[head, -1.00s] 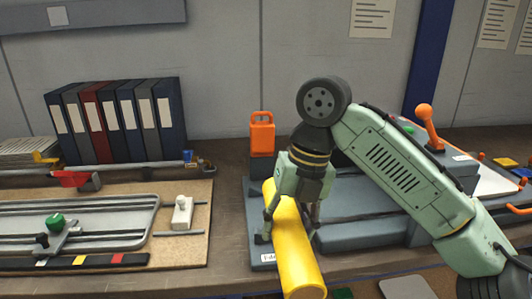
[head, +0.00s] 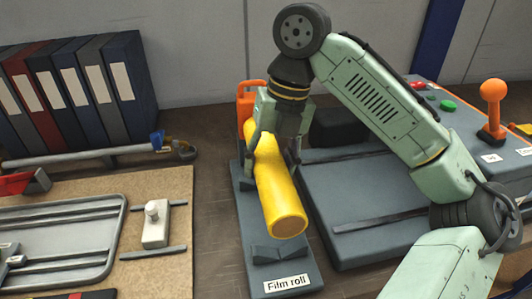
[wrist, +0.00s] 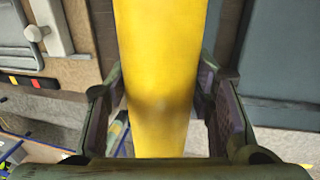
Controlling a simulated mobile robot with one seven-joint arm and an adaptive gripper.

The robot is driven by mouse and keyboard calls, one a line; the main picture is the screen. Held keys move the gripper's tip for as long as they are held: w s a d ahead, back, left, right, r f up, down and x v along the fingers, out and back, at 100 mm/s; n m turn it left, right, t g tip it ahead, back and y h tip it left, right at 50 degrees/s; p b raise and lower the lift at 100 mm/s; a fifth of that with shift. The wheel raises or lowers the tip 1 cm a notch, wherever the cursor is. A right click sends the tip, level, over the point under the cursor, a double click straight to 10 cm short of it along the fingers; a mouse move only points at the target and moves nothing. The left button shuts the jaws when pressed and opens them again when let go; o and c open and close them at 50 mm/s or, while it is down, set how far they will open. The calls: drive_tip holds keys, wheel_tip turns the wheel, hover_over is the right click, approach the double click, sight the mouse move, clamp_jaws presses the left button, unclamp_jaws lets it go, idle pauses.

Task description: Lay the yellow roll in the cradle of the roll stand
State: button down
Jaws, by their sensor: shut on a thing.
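The yellow roll (head: 272,188) is a thick tube with a hollow near end. My gripper (head: 273,160) is shut on it around its middle and holds it lengthwise over the roll stand. In the wrist view the roll (wrist: 160,75) runs between the two fingers of my gripper (wrist: 160,110). The roll stand (head: 250,225) is a long grey base with a "Film roll" label at its near end. A grey V-shaped cradle block (head: 280,252) shows just below the roll's near end. The far part of the stand is mostly hidden by the roll and gripper.
A board with a metal frame (head: 60,240) lies on the left. Several binders (head: 75,90) stand behind it. An orange object (head: 248,95) is behind the roll.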

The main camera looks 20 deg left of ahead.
drive_tip(key=shift+s+d+f+b, duration=0.1)
drive_tip(key=shift+f+b, duration=0.6)
drive_tip(key=shift+b, duration=0.05)
wheel_tip(320, 180, down, 5)
drive_tip(key=b, duration=0.5)
drive_tip(key=shift+f+b, duration=0.1)
drive_tip(key=shift+b, duration=0.3)
drive_tip(key=shift+f, duration=1.2)
drive_tip(key=c, duration=0.7)
unclamp_jaws()
drive_tip(key=shift+o, duration=0.5)
drive_tip(key=o, duration=0.5)
